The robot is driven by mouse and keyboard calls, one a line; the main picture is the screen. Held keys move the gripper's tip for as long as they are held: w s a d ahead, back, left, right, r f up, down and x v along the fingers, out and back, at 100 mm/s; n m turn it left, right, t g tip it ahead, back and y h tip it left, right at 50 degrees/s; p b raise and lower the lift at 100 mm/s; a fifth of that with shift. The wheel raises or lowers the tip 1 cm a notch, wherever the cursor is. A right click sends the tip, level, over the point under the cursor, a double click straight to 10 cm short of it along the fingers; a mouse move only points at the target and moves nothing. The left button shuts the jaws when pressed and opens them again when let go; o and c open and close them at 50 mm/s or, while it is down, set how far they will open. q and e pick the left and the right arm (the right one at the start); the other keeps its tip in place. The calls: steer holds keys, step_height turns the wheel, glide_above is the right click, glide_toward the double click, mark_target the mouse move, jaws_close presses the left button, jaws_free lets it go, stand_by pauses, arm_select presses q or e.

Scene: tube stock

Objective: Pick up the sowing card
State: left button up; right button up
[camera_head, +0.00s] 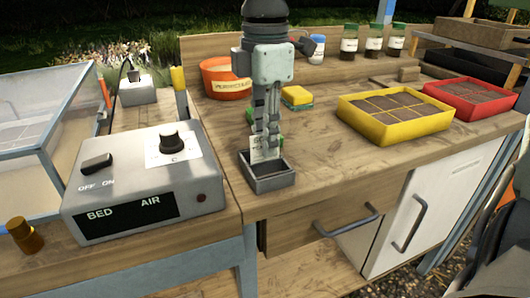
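The sowing card (257,155) is a small pale card with dark marks, standing upright in a small grey open box (268,184) near the front edge of the bench. My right gripper (267,150) points straight down over the box, its fingertips at the card. The fingers look close together and cover part of the card. I cannot tell whether they are pressed on it or still apart. The card's lower edge is hidden in the box. My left gripper is not in view.
A grey control box (150,190) with a knob stands left. Behind are an orange pot (222,80), a yellow-green sponge (297,97) and several jars (349,43). Yellow (396,131) and red (470,111) trays of soil stand right. Bench (325,165) between box and yellow tray is clear.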

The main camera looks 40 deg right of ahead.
jaws_close()
steer(key=shift+r, duration=0.1)
